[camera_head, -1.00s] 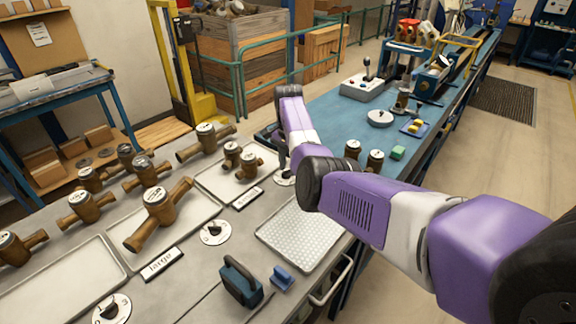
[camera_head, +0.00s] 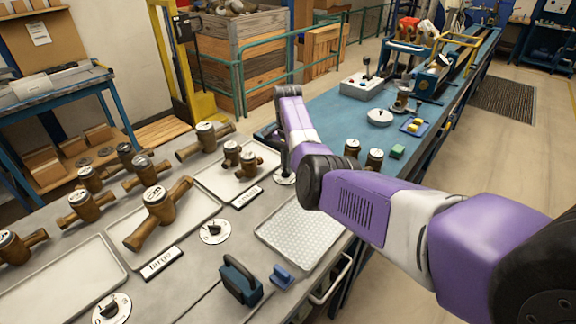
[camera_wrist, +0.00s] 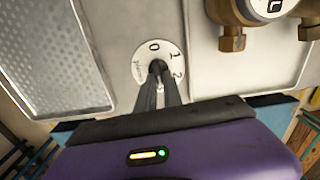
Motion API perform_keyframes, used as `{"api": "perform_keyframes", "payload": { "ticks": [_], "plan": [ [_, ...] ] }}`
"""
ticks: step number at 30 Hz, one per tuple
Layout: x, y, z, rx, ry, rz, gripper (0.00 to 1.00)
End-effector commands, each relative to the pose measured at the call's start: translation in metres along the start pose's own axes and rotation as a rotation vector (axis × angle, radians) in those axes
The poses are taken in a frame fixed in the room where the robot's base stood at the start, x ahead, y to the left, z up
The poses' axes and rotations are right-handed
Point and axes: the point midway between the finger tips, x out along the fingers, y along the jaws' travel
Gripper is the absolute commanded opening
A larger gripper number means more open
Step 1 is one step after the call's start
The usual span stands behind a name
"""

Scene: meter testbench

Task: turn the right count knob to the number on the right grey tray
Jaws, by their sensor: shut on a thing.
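The right count knob sits on a round white dial (camera_wrist: 141,68), which shows 0, 1 and 2 in the wrist view. My gripper (camera_wrist: 158,76) is shut on the knob from above; its fingers hide most of the knob, so I cannot tell its setting. In the head view the dial (camera_head: 284,179) is partly behind my arm. The right grey tray (camera_head: 222,188) lies left of it, marked "small" (camera_head: 245,197). Two small brass meters, one (camera_head: 231,152) and another (camera_head: 249,164), stand on that tray.
Several meters stand at left.

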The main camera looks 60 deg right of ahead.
Motion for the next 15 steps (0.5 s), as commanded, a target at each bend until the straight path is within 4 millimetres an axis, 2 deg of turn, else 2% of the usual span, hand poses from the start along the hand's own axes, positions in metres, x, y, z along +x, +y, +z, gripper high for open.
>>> {"api": "perform_keyframes", "payload": {
  "ticks": [15],
  "plan": [
    [-0.0003, -0.0048, 0.0008, -0.424, 0.000, 0.000, 0.00]
  ]
}}
